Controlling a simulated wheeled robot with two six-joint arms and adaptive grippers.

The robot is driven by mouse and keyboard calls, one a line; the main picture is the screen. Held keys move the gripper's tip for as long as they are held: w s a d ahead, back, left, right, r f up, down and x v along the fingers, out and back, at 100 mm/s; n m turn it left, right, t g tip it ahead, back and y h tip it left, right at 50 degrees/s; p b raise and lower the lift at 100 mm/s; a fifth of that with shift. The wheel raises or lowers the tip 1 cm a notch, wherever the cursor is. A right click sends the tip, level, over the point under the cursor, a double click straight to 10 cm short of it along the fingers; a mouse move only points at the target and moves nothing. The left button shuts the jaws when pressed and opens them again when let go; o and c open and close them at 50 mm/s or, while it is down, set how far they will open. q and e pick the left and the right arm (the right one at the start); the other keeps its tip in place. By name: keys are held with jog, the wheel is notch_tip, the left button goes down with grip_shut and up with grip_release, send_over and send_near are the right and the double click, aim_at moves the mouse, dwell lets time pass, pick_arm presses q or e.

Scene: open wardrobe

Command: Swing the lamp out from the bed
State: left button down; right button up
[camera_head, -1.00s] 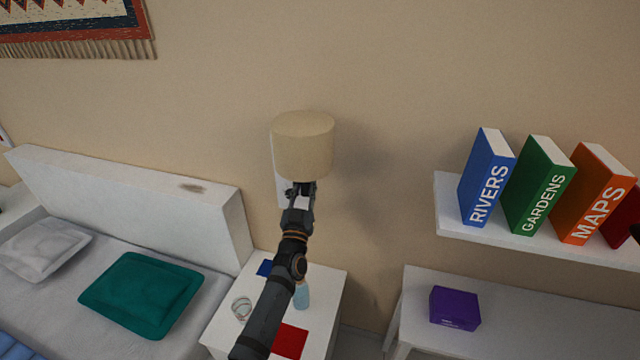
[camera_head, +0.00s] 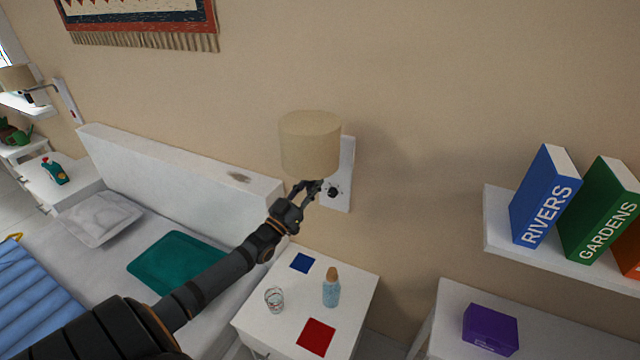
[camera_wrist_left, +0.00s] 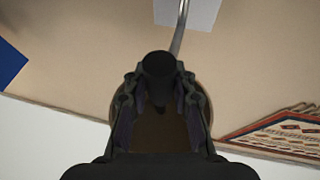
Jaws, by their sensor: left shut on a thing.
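The wall lamp has a beige drum shade (camera_head: 310,145) and a white wall plate (camera_head: 347,185) with a dark round knob on it. The shade hangs in front of the wall, left of the plate and near the end of the headboard. My left gripper (camera_head: 312,188) is just under the shade, shut on the lamp's lower part. In the left wrist view a dark round part (camera_wrist_left: 158,65) of the lamp sits between the fingers, and a metal arm (camera_wrist_left: 179,32) runs toward the plate. The exact grip is partly hidden. My right gripper is not in view.
A nightstand (camera_head: 275,325) below bears a glass (camera_head: 274,299) and bottle (camera_head: 331,288). A book shelf (camera_head: 505,245) is right; bare wall lies between it and the lamp.

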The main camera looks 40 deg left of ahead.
pick_arm(q)
jog(key=shift+s+a+f, duration=0.1)
jog(key=shift+a+f, duration=0.05)
jog(key=shift+a, duration=0.1)
dwell(0.3)
jog(key=c, duration=1.5)
grip_release()
jog(key=o, duration=0.4)
jog(key=shift+a, duration=0.15)
jog(key=shift+s, duration=0.2)
jog(key=v, duration=1.1)
jog(key=shift+s, duration=0.25)
